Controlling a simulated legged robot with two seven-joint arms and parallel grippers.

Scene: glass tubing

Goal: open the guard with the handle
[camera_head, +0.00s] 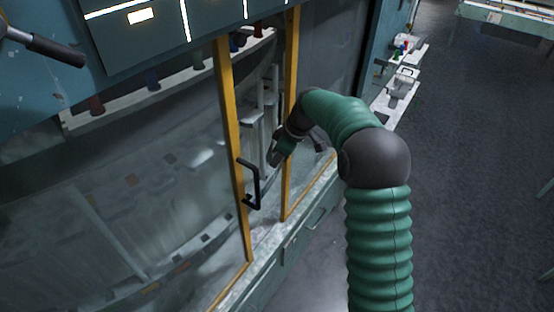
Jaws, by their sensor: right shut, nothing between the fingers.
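The guard (150,200) is a large clear panel edged by a yellow upright (232,140). Its black bar handle (256,186) is fixed beside that upright. A second yellow upright (290,110) stands to the right, with a gap between the two through which pale machine parts show. My right gripper (274,160) is shut and empty, close to the right of the handle's upper end and in front of the gap. It appears apart from the handle, though its fingertips are small and dark. My left gripper is not in view.
A teal cabinet ledge (290,245) runs below the guard. Upper left, a dark lever-like bar (45,45) juts out. White fixtures (400,85) line the machine's far side. Open dark floor (470,170) lies to the right.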

